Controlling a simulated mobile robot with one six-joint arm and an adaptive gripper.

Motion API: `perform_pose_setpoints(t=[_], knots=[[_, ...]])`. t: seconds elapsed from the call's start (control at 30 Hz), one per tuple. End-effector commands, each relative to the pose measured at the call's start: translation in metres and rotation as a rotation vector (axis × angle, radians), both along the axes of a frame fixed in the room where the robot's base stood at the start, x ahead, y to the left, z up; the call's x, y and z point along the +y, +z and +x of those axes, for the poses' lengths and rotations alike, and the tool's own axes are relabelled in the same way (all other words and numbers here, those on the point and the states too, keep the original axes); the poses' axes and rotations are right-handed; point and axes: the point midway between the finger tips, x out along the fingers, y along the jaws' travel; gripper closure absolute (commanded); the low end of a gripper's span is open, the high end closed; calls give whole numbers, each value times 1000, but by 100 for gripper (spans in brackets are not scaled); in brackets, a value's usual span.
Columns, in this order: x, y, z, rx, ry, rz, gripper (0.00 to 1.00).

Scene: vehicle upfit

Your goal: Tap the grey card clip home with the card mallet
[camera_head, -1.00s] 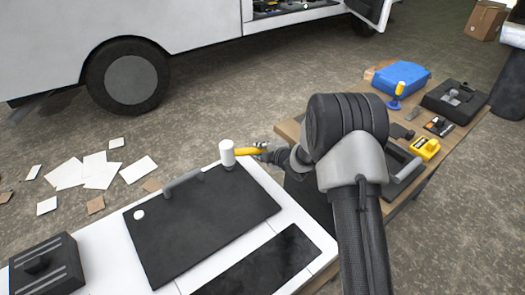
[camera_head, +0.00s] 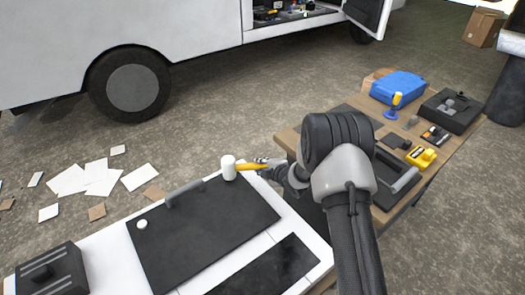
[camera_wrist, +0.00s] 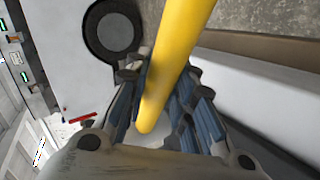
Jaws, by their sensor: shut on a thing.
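The card mallet has a white head (camera_head: 229,168) and a yellow handle (camera_head: 246,167). My gripper (camera_head: 262,164) is shut on the handle. In the wrist view the yellow handle (camera_wrist: 172,62) runs between the blue-padded fingers of my gripper (camera_wrist: 160,108). I cannot tell whether the head touches the panel or how deep the clip sits.
The panel lies on a white surface (camera_head: 100,250) with a black box (camera_head: 50,272) at left. A wooden bench (camera_head: 440,160) at right carries a blue case (camera_head: 400,84), a yellow tool (camera_head: 421,158) and other items. A white van (camera_head: 190,30) stands behind.

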Motion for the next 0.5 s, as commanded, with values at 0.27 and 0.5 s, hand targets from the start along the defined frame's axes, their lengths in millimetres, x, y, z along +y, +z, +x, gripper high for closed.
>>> perform_pose_setpoints(t=[0.27, 0.5], knots=[[1, 16, 4, -14, 2, -1, 100], [1, 45, 4, -13, 2, 0, 100]])
